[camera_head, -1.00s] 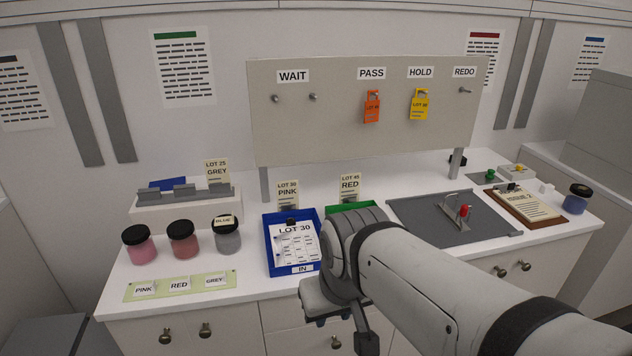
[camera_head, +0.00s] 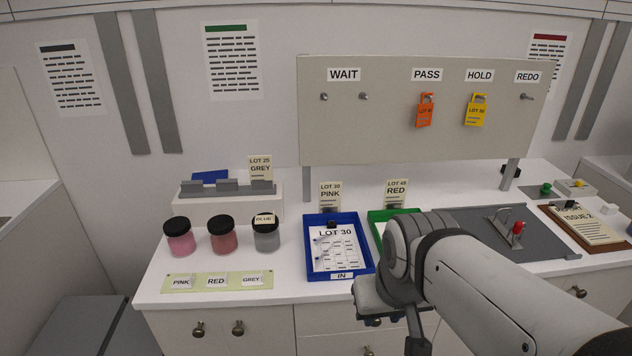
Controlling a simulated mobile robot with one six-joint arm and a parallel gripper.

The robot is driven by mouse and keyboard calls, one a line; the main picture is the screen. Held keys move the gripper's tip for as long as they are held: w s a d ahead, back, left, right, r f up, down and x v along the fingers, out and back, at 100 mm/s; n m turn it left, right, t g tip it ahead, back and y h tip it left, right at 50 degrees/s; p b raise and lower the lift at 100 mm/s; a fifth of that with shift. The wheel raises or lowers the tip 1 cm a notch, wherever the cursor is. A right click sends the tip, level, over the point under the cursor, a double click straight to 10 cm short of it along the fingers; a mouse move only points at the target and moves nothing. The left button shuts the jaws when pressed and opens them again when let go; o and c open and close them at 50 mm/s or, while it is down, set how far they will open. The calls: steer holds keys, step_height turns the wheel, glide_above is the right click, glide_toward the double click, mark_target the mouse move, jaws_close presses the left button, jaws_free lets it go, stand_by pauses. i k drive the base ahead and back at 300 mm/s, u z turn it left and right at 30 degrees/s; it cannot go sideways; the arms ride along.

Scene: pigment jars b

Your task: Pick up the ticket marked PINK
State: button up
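A cream ticket marked LOT 30 PINK (camera_head: 330,192) stands upright behind the blue IN tray (camera_head: 311,262). A dark clip or holder shows at its lower edge. A similar ticket marked LOT 45 RED (camera_head: 396,190) stands to its right, behind the green tray (camera_head: 377,232). My gripper (camera_head: 376,321) is low at the front edge of the counter, in front of and below the PINK ticket and well apart from it.
Three jars, pink (camera_head: 180,240), red (camera_head: 222,238) and grey (camera_head: 266,236), stand left of the trays, behind a green strip (camera_head: 205,290) with name labels. A board (camera_head: 400,125) with hooks and tags rises behind. My arm covers part of the green tray and the grey mat (camera_head: 470,222).

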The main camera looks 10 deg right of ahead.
mark_target(330, 192)
steer(key=i, duration=0.9)
steer(key=z, duration=0.05)
